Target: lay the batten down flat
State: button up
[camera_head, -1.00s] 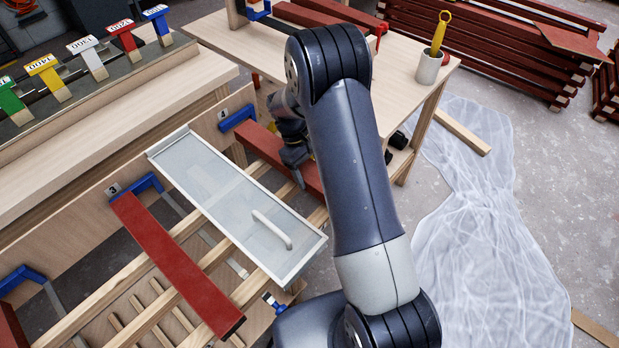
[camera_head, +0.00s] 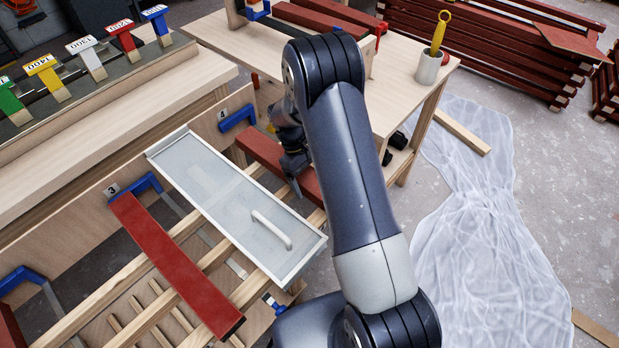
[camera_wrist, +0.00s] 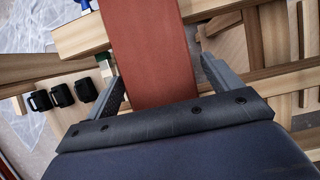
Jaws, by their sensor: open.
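The red batten (camera_head: 262,150) lies lengthwise below the blue clamp marked 4, across the wooden rails; my arm hides part of it. In the wrist view its broad red face (camera_wrist: 150,45) runs between the two fingers of my gripper (camera_wrist: 157,65). The fingers are apart, the left one close to the batten's edge and the right one with a small gap. In the head view my gripper (camera_head: 294,172) is over the batten's middle. I cannot tell whether its underside rests fully on the rails.
A frosted panel with a white handle (camera_head: 190,165) lies across the rails just left of the batten. Another red batten (camera_head: 175,262) lies at clamp 3. A workbench (camera_head: 395,95) with a cup stands behind. Plastic sheeting (camera_head: 470,240) covers the floor at right.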

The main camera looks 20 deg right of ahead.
jog(key=shift+r, duration=0.1)
jog(key=p+v, duration=0.1)
jog(key=v, duration=1.1)
jog(key=b+x, duration=0.1)
jog(key=x, duration=1.1)
jog(key=shift+r, duration=1.85)
